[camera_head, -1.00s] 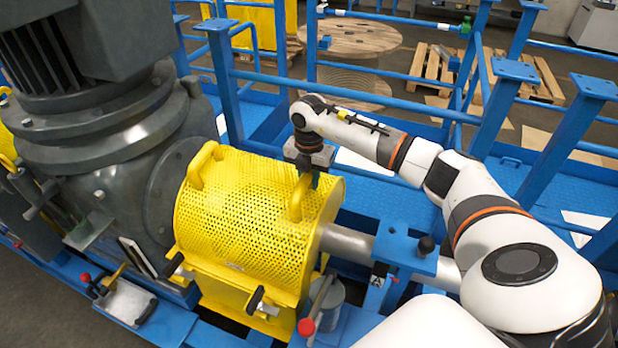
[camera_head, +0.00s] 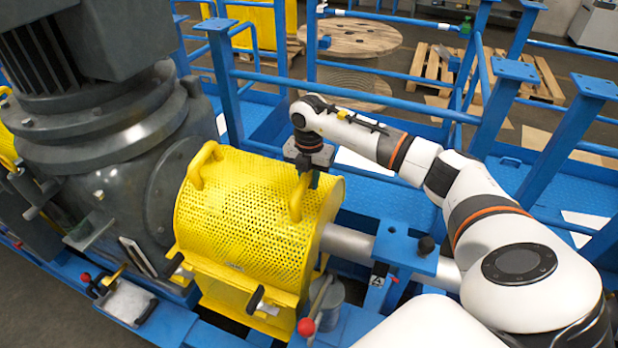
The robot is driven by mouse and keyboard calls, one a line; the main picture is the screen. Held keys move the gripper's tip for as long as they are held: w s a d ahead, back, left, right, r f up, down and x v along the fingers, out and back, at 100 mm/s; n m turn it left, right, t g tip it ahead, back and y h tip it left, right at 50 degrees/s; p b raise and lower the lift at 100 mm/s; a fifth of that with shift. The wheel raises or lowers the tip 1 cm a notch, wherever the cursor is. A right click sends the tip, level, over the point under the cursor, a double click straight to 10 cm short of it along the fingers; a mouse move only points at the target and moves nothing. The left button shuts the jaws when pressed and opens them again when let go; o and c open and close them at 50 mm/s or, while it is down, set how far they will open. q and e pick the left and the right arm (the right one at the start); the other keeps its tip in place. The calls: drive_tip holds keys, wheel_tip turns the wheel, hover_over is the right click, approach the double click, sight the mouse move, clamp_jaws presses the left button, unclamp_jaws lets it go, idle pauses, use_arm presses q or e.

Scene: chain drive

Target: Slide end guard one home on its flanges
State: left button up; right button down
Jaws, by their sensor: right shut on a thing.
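The end guard (camera_head: 245,205) is a yellow perforated half-round cover with two loop handles on top. It sits over the grey shaft (camera_head: 348,243), against or close to the dark gearbox (camera_head: 130,175) on its left; I cannot tell whether it touches. Its lower yellow flange (camera_head: 225,283) faces the front, with black-handled clamps along it. My right gripper (camera_head: 303,176) comes from above and is shut on the guard's right loop handle (camera_head: 299,200). The fingertips are partly hidden by the handle and wrist. My left gripper is not in view.
A blue bracket (camera_head: 405,250) stands over the shaft at right. A red-knobbed lever (camera_head: 307,326) rises in front of the guard. Blue railings (camera_head: 410,105) run behind. A blue walkway (camera_head: 385,195) lies beyond the guard.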

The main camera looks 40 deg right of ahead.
drive_tip(key=shift+w, duration=0.2)
drive_tip(key=shift+w+a+b, duration=0.25)
drive_tip(key=shift+w+b, duration=0.2)
drive_tip(key=shift+w, duration=0.55)
drive_tip(key=shift+w+a+r, duration=0.1)
drive_tip(key=shift+w+a, duration=0.1)
drive_tip(key=shift+w, duration=0.2)
drive_tip(key=c, duration=1.1)
unclamp_jaws()
drive_tip(key=shift+b, duration=0.3)
